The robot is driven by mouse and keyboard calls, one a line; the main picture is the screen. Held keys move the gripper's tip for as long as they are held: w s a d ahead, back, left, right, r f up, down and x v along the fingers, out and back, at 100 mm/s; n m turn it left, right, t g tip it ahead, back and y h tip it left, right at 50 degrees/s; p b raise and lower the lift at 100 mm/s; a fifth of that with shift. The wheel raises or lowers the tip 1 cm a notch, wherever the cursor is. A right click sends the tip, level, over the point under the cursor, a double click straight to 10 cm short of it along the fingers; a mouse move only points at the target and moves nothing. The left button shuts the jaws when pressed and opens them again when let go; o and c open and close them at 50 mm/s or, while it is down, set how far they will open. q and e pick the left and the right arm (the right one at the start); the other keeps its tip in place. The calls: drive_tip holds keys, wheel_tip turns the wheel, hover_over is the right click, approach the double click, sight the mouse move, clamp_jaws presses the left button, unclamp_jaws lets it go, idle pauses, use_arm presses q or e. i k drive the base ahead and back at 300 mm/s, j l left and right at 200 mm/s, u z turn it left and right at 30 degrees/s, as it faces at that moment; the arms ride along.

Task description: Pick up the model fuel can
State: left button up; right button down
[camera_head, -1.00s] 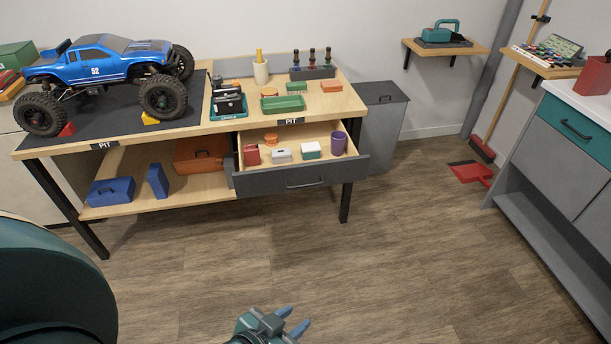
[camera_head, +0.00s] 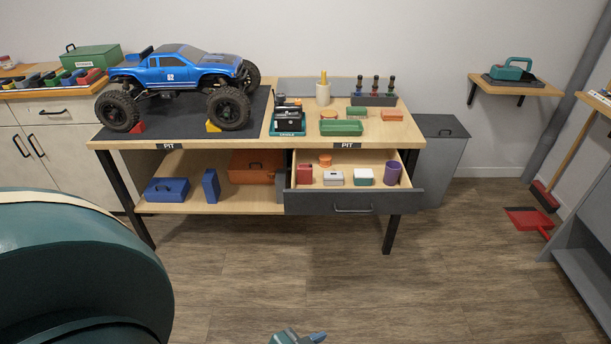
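A small red can-like object (camera_head: 305,174) stands at the left front of the open drawer (camera_head: 353,203) under the pit bench. It looks like the model fuel can, but it is too small to be sure. A grey-white box (camera_head: 333,178) is beside it on the right. One gripper (camera_head: 312,337), seemingly my left, shows at the bottom edge, far from the drawer. It is mostly cut off, so its opening is unclear, and I see nothing held. My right gripper is not in view.
The drawer also holds an orange round piece (camera_head: 325,160), a white-green box (camera_head: 364,177) and a purple cup (camera_head: 392,173). A blue truck (camera_head: 180,70) stands on the bench (camera_head: 250,142). A red dustpan (camera_head: 529,220) lies at right. The floor before the bench is clear.

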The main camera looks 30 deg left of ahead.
sight(304, 171)
drive_tip(key=i+u, duration=0.25)
drive_tip(key=u, duration=0.25)
drive_tip(key=i+l+u, duration=0.15)
drive_tip(key=u, duration=0.35)
drive_tip(key=i, duration=0.05)
